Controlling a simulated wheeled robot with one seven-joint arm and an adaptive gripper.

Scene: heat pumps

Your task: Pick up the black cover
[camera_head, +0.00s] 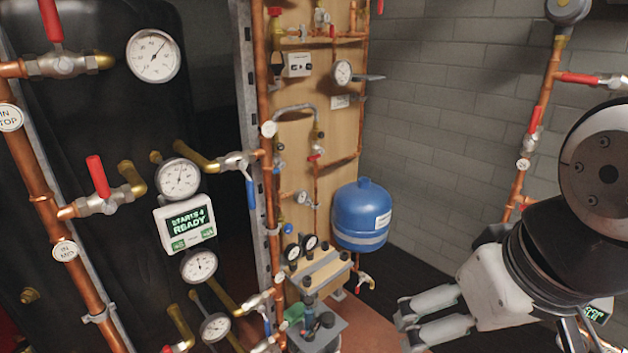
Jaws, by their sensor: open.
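My gripper (407,324) is at the lower right, pointing left, with its two pale fingers apart and nothing seen between them. No separate black cover can be made out for certain. A large, glossy black casing (95,130) fills the left side behind gauges and pipes; I cannot tell whether it is the black cover. My gripper is well to the right of it and touches nothing that I can see.
A blue tank (360,215) hangs by the wooden pipe board (345,105), up and left of my gripper. Copper pipes with red-handled valves (100,180) stand at left, others at right (533,130). A display box (185,222) sits among gauges. A grey brick wall (440,100) is behind.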

